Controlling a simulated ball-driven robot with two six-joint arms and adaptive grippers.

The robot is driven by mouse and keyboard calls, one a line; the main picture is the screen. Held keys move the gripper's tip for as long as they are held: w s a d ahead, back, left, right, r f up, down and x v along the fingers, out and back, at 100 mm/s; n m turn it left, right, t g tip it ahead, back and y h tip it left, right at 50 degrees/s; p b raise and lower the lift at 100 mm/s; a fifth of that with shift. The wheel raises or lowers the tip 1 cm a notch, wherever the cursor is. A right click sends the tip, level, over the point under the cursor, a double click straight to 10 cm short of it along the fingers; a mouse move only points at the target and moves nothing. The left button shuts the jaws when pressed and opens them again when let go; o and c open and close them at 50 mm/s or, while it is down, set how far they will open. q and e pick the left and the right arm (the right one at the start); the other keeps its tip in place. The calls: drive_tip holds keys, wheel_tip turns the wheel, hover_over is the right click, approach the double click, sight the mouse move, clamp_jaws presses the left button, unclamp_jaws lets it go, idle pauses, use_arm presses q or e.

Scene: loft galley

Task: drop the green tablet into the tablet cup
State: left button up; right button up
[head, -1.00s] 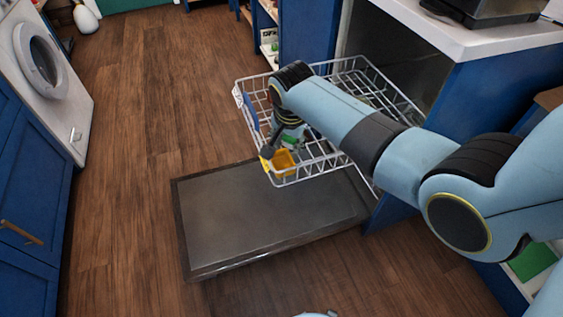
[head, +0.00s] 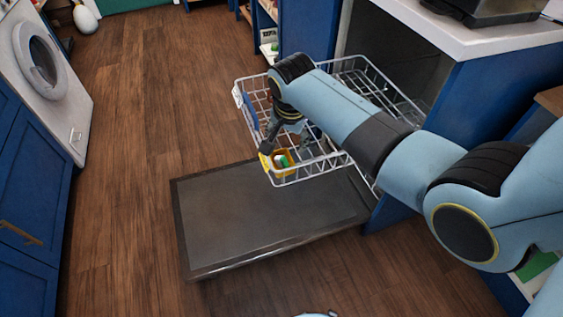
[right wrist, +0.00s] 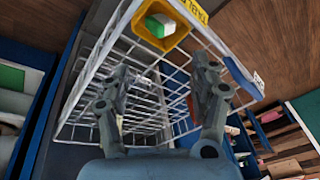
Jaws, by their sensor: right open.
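The yellow tablet cup (head: 268,164) hangs at the near front corner of the wire dishwasher basket. It also shows in the right wrist view (right wrist: 143,42), beside a yellow label with partly readable lettering. The green tablet (head: 282,161), green and white, lies inside the cup; the right wrist view shows it there too (right wrist: 166,26). My right gripper (head: 283,134) is close above and behind the cup. Its two fingers stand apart and empty in the right wrist view (right wrist: 162,88). My left gripper is not in view.
The wire basket (head: 252,92) surrounds the gripper with thin bars. Below it lies the lowered dishwasher door (head: 260,222). The counter (head: 480,40) and blue cabinets stand at the right. A white washing machine (head: 50,70) is at the left, with open wood floor between.

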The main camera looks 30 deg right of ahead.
drive_tip(key=v, duration=1)
drive_tip(key=s+d+f+n+g, duration=0.1)
drive_tip(key=s+f+n, duration=0.5)
drive_tip(key=s+f, duration=1.2)
drive_tip(key=s+d+f+n+g, duration=0.1)
drive_tip(key=s+f+n, duration=0.5)
drive_tip(key=s+f, duration=1.2)
drive_tip(key=s, duration=0.8)
drive_tip(key=shift+d+n+y, duration=0.3)
drive_tip(key=shift+y, duration=0.1)
drive_tip(key=shift+f, duration=0.1)
